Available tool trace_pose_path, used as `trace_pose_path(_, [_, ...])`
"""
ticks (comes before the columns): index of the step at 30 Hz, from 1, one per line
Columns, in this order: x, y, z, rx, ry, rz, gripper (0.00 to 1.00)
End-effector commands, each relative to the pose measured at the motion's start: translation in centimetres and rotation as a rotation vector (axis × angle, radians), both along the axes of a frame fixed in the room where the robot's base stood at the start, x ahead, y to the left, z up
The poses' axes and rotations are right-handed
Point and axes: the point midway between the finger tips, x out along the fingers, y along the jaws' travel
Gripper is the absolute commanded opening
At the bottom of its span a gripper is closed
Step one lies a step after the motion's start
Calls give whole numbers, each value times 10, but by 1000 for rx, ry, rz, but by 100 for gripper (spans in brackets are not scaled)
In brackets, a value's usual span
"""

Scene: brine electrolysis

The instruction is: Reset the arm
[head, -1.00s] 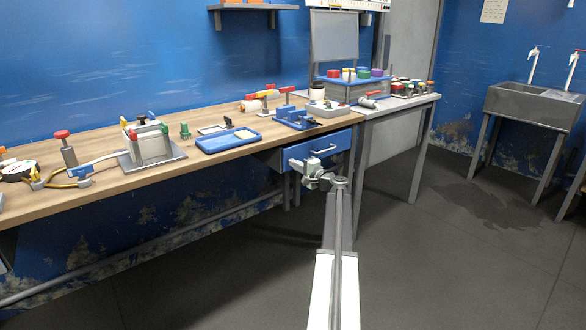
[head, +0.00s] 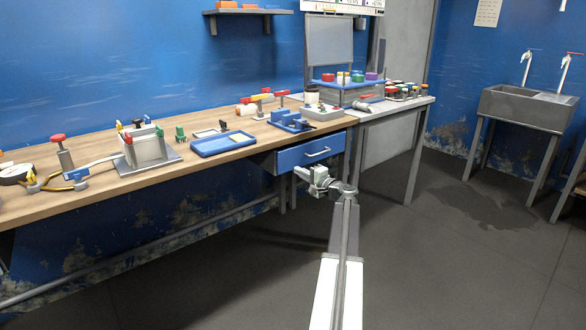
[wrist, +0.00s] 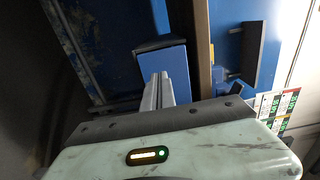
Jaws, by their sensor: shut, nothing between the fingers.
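My gripper (head: 297,171) is at the end of my arm, low in front of the workbench and just below the blue drawer (head: 312,153). It appears apart from the drawer, though the exact gap is hard to judge. In the wrist view my gripper (wrist: 159,90) shows two pale grey fingers side by side, shut with nothing between them. A blue block-like surface with a dark top edge (wrist: 160,58) lies beyond the fingertips.
The wooden workbench (head: 105,178) carries a blue tray (head: 222,144), an electrolysis cell (head: 147,148) and a blue fixture (head: 290,122). A grey side table (head: 385,110) adjoins it. A sink (head: 525,108) stands at right. The floor (head: 450,255) at right is clear.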

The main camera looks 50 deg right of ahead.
Motion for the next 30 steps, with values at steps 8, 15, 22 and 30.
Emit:
trace_pose_path(8, [-59,16,-1,0,1,1,0])
trace_pose_path(15, [-69,18,-1,0,2,3,0])
trace_pose_path(22, [-69,19,-1,-1,2,4,0])
trace_pose_path(30, [49,121,-1,0,2,190,0])
